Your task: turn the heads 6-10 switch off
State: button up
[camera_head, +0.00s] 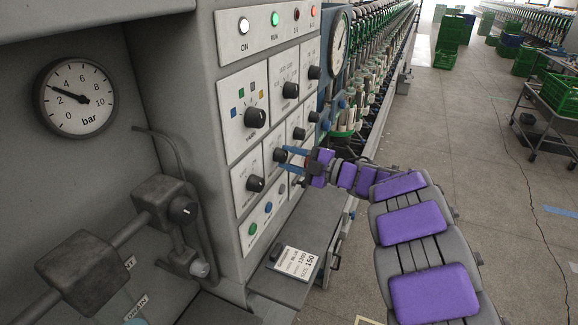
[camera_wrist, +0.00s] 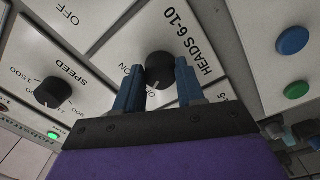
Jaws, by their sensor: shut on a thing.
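The heads 6-10 switch is a round black knob (camera_wrist: 160,70) on a pale plate marked "HEADS 6-10", in the middle of the wrist view. The two blue fingers of my gripper (camera_wrist: 158,82) stand on either side of it, shut on it. Which way the knob points is not clear, and the small lettering beside it is partly hidden. In the head view my gripper (camera_head: 285,159) reaches from the right to the same knob (camera_head: 279,154) on the grey control panel; the fingers cover part of it.
Other knobs sit close by, including the speed knob (camera_wrist: 54,93) and the heads 1-5 knob area, partly hidden. Blue (camera_wrist: 292,41) and green (camera_wrist: 297,90) buttons are at the right of the wrist view. A drawer ledge with a card (camera_head: 295,262) juts out below the panel.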

jog(key=shift+s+f+n+b, duration=0.1)
jog(key=shift+f+n+b, duration=0.1)
jog(key=shift+n+b, duration=0.4)
jog(key=o, duration=1)
jog(key=shift+r, duration=0.15)
jog(key=shift+o, duration=0.2)
jog(key=shift+d, duration=0.1)
jog(key=p+v, duration=0.3)
jog(key=v, duration=1.4)
jog(key=shift+d, duration=0.25)
